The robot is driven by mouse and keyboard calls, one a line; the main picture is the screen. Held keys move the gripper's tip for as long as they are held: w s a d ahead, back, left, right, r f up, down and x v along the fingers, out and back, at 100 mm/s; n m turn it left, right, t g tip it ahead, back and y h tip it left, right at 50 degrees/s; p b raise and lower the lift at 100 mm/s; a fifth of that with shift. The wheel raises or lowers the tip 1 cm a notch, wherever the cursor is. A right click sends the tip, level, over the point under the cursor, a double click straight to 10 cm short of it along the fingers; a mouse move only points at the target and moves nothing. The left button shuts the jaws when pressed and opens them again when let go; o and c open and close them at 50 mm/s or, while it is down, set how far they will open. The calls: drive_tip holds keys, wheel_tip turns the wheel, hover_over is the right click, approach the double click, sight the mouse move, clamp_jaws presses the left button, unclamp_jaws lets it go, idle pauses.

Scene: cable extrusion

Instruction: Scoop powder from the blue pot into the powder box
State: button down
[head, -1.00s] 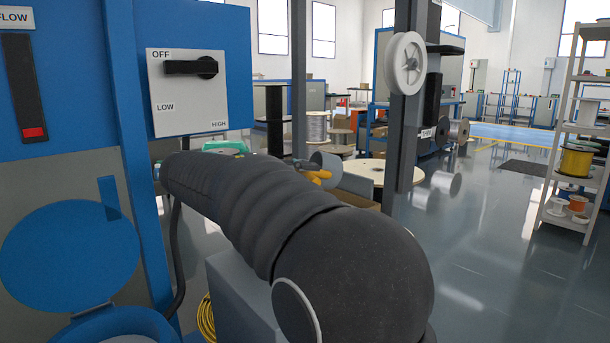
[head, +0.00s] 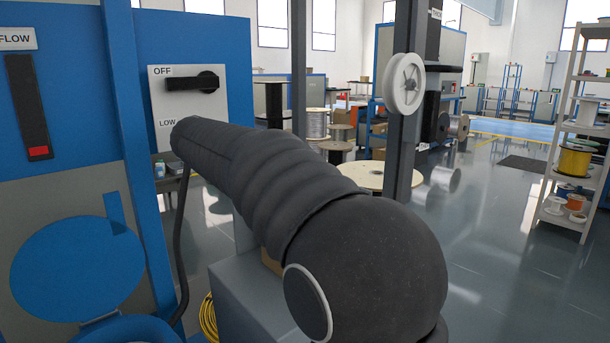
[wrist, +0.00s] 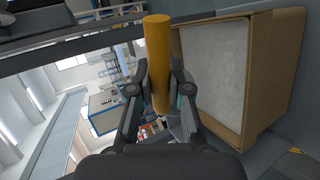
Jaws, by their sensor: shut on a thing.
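In the wrist view, my gripper (wrist: 160,82) is shut on an orange-yellow cylindrical handle (wrist: 158,40), seemingly the scoop's. The scoop's bowl does not show. The powder box (wrist: 268,85) is open brown cardboard, just right of my gripper, and it appears tipped in this rolled view. Pale grey-white powder (wrist: 214,75) fills its opening. In the head view, the blue pot (head: 125,328) is cut off at the bottom left, with its round blue lid (head: 77,268) raised; its contents are out of frame. My arm hides my gripper there.
A blue machine with an OFF/LOW/HIGH dial (head: 192,88) and a flow slider (head: 28,105) stands at the left. A grey post with a white pulley (head: 404,84) rises beyond my arm. Shelves (head: 580,130) stand at the right. The floor at right is open.

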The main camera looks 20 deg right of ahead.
drive_tip(key=r+y+p, duration=0.1)
drive_tip(key=y+p, duration=0.2)
drive_tip(key=shift+d+r, duration=0.1)
drive_tip(key=shift+r, duration=0.25)
drive_tip(key=y, duration=0.2)
drive_tip(key=r+y, duration=0.1)
drive_tip(key=y, duration=0.1)
drive_tip(key=shift+r, duration=0.2)
drive_tip(key=shift+r+y, duration=0.35)
drive_tip(key=shift+y, duration=0.45)
drive_tip(key=shift+r+y, duration=0.3)
drive_tip(key=shift+y, duration=0.5)
